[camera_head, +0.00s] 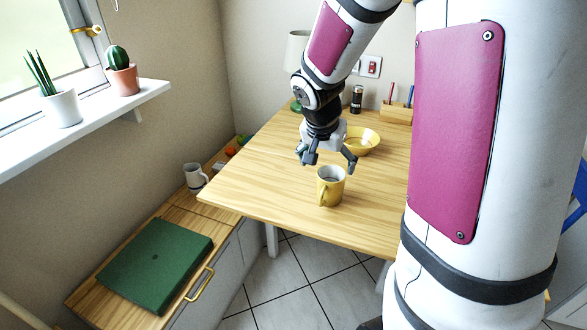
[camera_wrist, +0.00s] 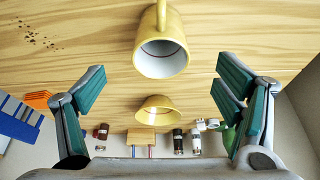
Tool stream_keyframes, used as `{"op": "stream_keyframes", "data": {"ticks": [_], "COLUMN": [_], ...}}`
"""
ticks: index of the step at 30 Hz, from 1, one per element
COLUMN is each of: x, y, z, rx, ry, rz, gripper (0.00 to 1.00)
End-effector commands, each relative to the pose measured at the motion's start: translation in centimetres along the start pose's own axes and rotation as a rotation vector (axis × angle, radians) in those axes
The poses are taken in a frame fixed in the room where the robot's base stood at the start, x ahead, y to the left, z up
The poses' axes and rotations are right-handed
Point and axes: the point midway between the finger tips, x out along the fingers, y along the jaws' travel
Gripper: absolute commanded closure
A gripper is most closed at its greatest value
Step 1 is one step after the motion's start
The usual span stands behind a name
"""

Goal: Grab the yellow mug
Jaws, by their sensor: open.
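The yellow mug (camera_head: 330,187) stands upright on the wooden table, near its front edge, with its handle toward the front. In the wrist view the mug (camera_wrist: 163,50) is at the top centre, its pale inside facing the camera. My gripper (camera_head: 328,162) is just above and behind the mug in the head view. Its fingers are spread wide and empty, with the mug ahead of them and not between them in the wrist view (camera_wrist: 160,95). The gripper appears apart from the mug.
A yellow bowl (camera_head: 361,141) stands on the table behind the gripper. A wooden holder (camera_head: 396,112) and a dark jar (camera_head: 356,99) are at the back. A white mug (camera_head: 194,176) and a green box (camera_head: 155,266) are on the lower counter at left. The table's left part is clear.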

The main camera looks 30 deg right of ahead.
Motion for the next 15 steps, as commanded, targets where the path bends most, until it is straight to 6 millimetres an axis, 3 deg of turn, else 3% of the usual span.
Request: {"op": "stream_keyframes", "data": {"ticks": [10,15], "x": [6.1,8.2], "y": [0.1,0.0], "z": [0.0,0.0], "rx": [0.005,0.004], "ry": [-0.003,-0.001], "rz": [0.005,0.003], "gripper": [0.15,0.15]}}
